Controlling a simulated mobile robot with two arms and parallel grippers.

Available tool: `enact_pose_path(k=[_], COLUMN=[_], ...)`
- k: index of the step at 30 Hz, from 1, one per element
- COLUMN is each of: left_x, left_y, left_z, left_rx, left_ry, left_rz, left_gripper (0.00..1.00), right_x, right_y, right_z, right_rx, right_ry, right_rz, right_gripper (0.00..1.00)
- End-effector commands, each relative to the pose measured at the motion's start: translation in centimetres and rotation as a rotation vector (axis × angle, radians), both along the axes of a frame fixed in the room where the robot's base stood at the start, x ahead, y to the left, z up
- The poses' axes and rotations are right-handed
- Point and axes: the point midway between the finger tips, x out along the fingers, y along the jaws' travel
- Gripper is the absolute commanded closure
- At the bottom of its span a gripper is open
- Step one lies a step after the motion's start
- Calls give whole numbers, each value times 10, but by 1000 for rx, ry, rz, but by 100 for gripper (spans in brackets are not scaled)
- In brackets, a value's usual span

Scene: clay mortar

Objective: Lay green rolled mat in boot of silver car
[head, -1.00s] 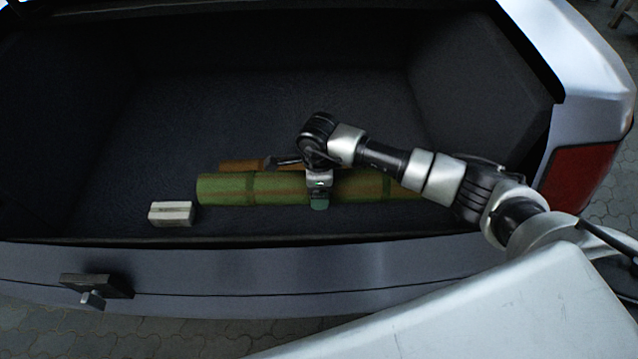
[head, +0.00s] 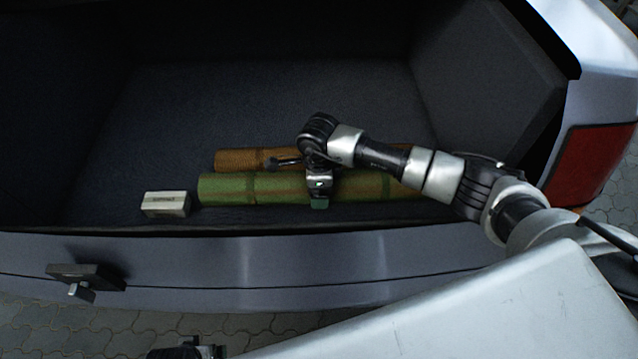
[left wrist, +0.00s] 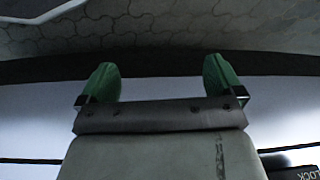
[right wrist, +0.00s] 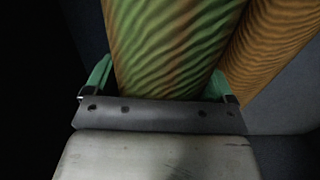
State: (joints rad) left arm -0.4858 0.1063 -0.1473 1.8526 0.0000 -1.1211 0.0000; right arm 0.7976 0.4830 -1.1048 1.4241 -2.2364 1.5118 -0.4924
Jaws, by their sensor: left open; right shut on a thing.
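The green rolled mat (head: 240,188) lies lengthwise inside the boot of the silver car (head: 270,262), just behind the sill. My right gripper (head: 318,198) is shut around it near its middle. In the right wrist view the mat (right wrist: 168,40) is between the two green fingers (right wrist: 160,72). I cannot tell whether the mat touches the boot floor (head: 250,105). My left gripper (left wrist: 161,68) is open and empty, above the car's rear edge and paving in the left wrist view.
A brown rolled mat (head: 238,159) lies close behind the green one, partly hidden by my right arm. A small pale box (head: 166,204) stands left of the green mat. The boot floor behind is clear.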

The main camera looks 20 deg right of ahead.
Motion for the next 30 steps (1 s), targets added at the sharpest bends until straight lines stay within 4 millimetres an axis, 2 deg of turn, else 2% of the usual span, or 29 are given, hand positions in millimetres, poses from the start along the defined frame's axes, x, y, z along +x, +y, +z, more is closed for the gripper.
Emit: enact_pose_path(k=[13, 30], left_x=[5, -9], left_y=[0, 3], left_z=[59, 127], left_rx=[-2, -3], left_ry=[-35, -70], left_rz=[5, 11], left_gripper=[4, 4], right_x=[1, 1], right_y=[0, 1], right_z=[-22, -46], right_rx=[0, 1], right_ry=[-2, -2], right_rz=[0, 0], right_gripper=[58, 58])
